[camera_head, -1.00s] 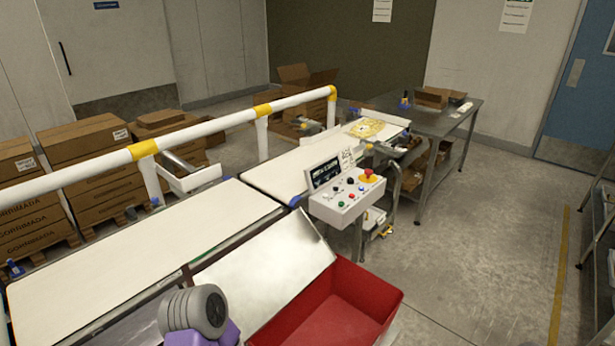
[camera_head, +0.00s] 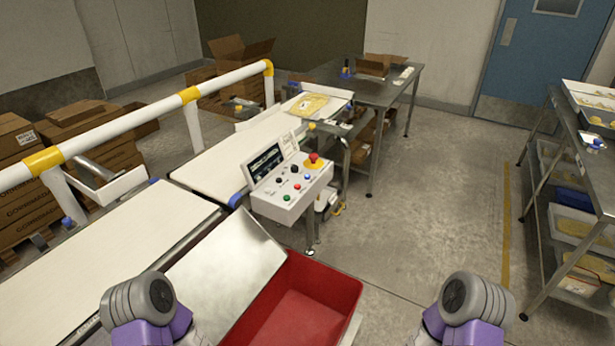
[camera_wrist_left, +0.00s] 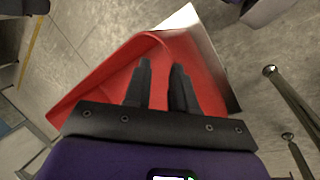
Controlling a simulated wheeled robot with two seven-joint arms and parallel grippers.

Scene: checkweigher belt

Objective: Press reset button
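A white control box (camera_head: 290,197) with a small dark screen (camera_head: 265,162) stands on a post beside the belt in the head view. Its sloped face carries a green button (camera_head: 286,197), a red button (camera_head: 297,187), a blue button (camera_head: 308,177), black knobs and a red mushroom button (camera_head: 313,159) on a yellow base. The labels are too small to read. My left gripper (camera_wrist_left: 161,66) shows in the left wrist view, its two dark fingers apart and empty above the red bin, away from the box. Only parts of my arms show in the head view; my right gripper is out of sight.
A red bin (camera_head: 335,282) with a metal chute (camera_head: 228,262) lies in front of the box. White belts (camera_head: 95,262) and a white-yellow rail (camera_head: 120,122) run at left. A steel rack (camera_head: 560,150) stands at right. The floor between is clear.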

